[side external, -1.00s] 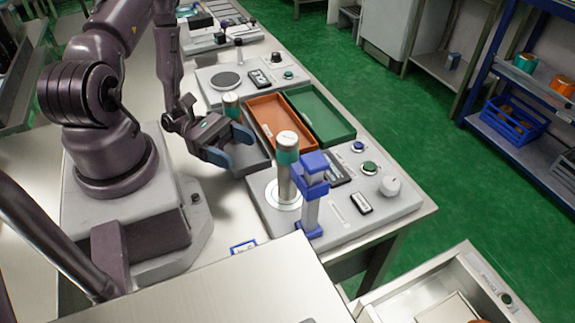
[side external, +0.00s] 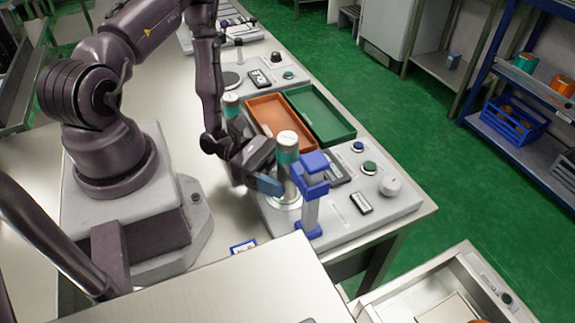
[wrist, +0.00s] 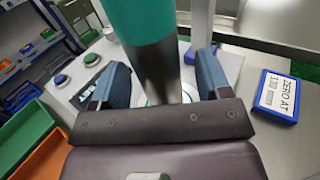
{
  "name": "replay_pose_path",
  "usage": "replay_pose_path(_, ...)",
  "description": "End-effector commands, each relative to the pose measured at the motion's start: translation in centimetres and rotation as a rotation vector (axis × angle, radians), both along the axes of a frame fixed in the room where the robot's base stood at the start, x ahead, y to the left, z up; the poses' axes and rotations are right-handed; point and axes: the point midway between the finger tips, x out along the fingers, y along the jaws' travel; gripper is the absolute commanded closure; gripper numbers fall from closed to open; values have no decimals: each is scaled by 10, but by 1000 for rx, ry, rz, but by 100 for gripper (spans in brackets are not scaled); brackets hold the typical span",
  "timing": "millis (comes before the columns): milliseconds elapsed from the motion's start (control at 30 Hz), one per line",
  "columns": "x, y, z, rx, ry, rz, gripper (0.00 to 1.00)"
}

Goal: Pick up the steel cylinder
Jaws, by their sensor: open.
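The steel cylinder (side external: 287,178) stands upright on the round plate of the grey applicator station (side external: 345,218), with a teal sleeve (side external: 287,150) around its upper part. In the wrist view the cylinder's bare steel (wrist: 161,75) rises between my two blue fingers, below the teal sleeve (wrist: 142,28). My gripper (side external: 275,184) is low beside the cylinder, and it shows in the wrist view (wrist: 162,82) as open, with a finger on each side and gaps visible. The cylinder's lower end is partly hidden by the gripper in the side view.
A blue clamp on a post (side external: 311,180) stands close to the cylinder's right. An orange tray (side external: 268,117) and a green tray (side external: 322,115) lie behind. Another teal-topped cylinder (side external: 231,106) stands behind my gripper. A blue-framed label (wrist: 277,97) lies on the table.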

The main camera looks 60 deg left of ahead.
Motion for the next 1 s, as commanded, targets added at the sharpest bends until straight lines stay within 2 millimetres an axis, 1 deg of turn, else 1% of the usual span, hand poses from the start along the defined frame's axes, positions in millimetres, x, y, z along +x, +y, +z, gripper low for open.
replay_pose_path(100,3,-5,0,0,0,1,30)
replay_pose_path(267,3,-5,0,1,-1,1,30)
replay_pose_path(300,3,-5,0,0,0,1,32)
replay_pose_path(367,3,-5,0,0,0,1,46)
replay_pose_path(400,3,-5,0,0,0,1,55)
replay_pose_path(467,3,-5,0,0,0,1,69)
replay_pose_path(500,3,-5,0,0,0,1,78)
replay_pose_path(567,3,-5,0,0,0,1,92)
replay_pose_path(600,3,-5,1,-2,-2,1,100)
replay_pose_path(867,3,-5,2,-2,-2,1,100)
replay_pose_path(1000,4,-4,10,-1,-3,1,100)
